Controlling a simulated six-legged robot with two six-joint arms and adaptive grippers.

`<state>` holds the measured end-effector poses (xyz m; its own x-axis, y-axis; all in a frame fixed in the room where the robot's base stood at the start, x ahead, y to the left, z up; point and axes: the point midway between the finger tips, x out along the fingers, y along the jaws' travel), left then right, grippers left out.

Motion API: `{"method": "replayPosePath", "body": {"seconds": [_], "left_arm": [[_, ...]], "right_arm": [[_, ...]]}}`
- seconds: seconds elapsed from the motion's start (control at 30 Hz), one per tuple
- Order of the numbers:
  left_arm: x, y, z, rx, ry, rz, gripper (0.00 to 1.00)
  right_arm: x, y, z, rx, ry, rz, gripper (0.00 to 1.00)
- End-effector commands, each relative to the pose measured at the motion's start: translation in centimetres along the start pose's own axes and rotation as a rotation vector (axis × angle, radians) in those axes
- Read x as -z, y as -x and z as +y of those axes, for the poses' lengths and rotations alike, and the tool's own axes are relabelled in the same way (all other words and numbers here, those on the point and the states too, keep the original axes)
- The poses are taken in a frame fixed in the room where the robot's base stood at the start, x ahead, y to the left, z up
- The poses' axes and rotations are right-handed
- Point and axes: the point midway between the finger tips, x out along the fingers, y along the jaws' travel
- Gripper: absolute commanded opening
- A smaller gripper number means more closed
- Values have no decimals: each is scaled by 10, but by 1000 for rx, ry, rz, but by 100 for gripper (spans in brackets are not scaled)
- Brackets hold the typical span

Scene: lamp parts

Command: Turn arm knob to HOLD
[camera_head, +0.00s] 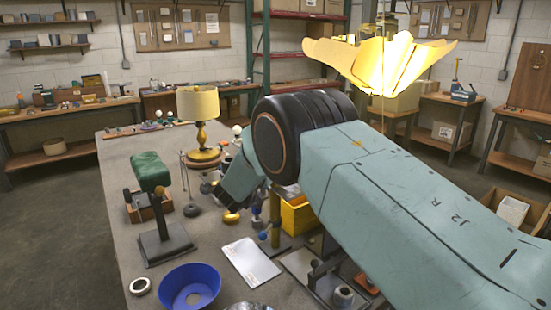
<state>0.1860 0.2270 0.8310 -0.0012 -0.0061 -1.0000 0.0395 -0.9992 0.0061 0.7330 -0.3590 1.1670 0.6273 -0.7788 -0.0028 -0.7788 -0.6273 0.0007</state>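My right arm (370,190) crosses the picture from the right; its wrist link (242,180) points down over the middle of the bench. I cannot make out my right gripper's fingers among the small dark parts below the wrist. My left gripper is not in view. No knob with a readable HOLD mark shows. A brown round knob (160,191) sits on a stand with a green padded top (150,170) and a dark base (165,243). My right arm covers much of the bench's right side.
On the grey bench (115,165) are a lamp with a cream shade (198,103), a blue bowl (189,288), a white sheet (250,261), a white ring (140,286) and a yellow bin (298,215). A glowing petal-shaped shade (385,62) hangs above my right arm.

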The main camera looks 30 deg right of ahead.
Motion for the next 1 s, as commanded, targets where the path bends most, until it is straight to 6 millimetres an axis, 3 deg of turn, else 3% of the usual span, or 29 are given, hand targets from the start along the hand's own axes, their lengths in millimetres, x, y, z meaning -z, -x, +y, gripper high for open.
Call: {"method": "replayPosePath", "body": {"seconds": [0.4,0.43,0.7,1.0], "left_arm": [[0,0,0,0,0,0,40],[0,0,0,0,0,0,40],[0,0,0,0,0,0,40],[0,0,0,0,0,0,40]], "right_arm": [[2,0,-1,-5,-1,5,8],[2,0,-1,-4,-1,5,40],[1,0,-1,-5,-1,3,63],[1,1,0,-5,0,1,63]]}}
